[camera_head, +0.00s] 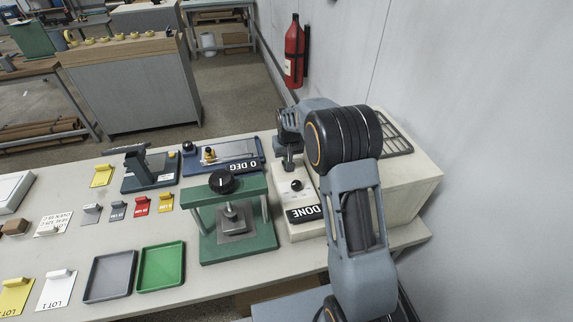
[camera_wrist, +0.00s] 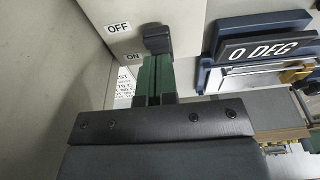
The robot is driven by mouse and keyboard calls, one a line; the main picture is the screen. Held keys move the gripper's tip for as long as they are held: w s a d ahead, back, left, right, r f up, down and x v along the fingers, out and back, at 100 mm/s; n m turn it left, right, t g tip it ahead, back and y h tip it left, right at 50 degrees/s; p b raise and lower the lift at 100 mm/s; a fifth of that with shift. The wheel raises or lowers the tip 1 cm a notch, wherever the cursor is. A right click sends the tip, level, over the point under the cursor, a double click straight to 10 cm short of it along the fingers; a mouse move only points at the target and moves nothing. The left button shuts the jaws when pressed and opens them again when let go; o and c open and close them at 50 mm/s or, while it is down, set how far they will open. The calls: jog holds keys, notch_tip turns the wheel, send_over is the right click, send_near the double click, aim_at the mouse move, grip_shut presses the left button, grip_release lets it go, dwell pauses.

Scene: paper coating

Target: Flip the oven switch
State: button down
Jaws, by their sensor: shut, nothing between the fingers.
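The oven appears to be the large beige box (camera_head: 421,178) at the right end of the bench, partly hidden by my arm. In the wrist view, a beige panel (camera_wrist: 185,14) carries an OFF label (camera_wrist: 117,27) and an ON label (camera_wrist: 132,58). A black switch (camera_wrist: 158,38) sits to the right of the labels. My gripper (camera_wrist: 154,62) is shut and empty, its green fingertips just below the switch in that view. I cannot tell whether they touch it. In the head view my gripper (camera_head: 289,165) points down beside the oven's left side.
A blue device with a 0 DEG sign (camera_head: 241,166) and a green press (camera_head: 239,246) stand to the left. A wall (camera_head: 470,120) rises behind the oven.

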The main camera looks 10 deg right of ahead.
jog(key=shift+f+b, duration=0.7)
jog(key=shift+f, duration=0.3)
dwell(0.4)
jog(key=shift+r+p, duration=2.2)
jog(key=shift+r, duration=1.35)
jog(key=shift+s+f+g, duration=0.4)
jog(key=shift+s+f, duration=0.55)
jog(key=shift+s, duration=0.2)
jog(key=s+r+t, duration=0.2)
jog(key=s+r, duration=0.5)
jog(key=s, duration=0.6)
jog(key=s+r+t, duration=0.1)
jog(key=s+r, duration=0.7)
jog(key=s, duration=0.5)
jog(key=shift+s+r+t, duration=0.2)
jog(key=shift+s+t, duration=0.05)
jog(key=shift+t, duration=0.15)
